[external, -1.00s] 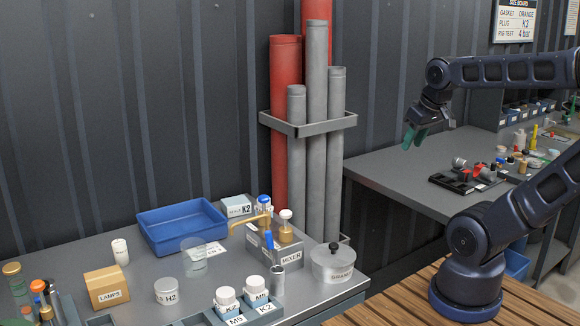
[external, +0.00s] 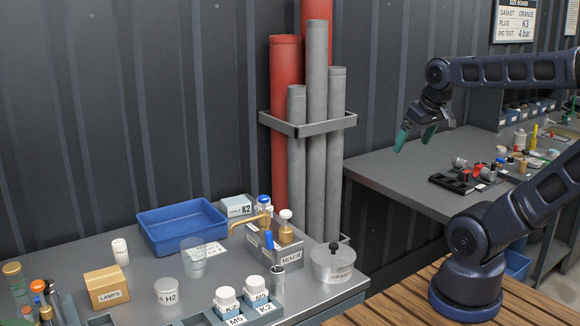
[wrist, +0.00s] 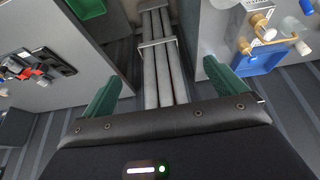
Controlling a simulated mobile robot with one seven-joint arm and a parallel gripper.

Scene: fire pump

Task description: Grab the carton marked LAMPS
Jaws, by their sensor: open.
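The carton marked LAMPS (external: 107,288) is a small tan box standing upright on the grey left bench, its label facing the camera. I cannot make out the carton in the wrist view.
A blue tray (external: 183,226) lies behind the carton, and a white cylinder (external: 120,251) stands near it. Bottles and tools crowd the bench's front left corner. Upright grey pipes (external: 317,130) in a bracket stand between the two benches.

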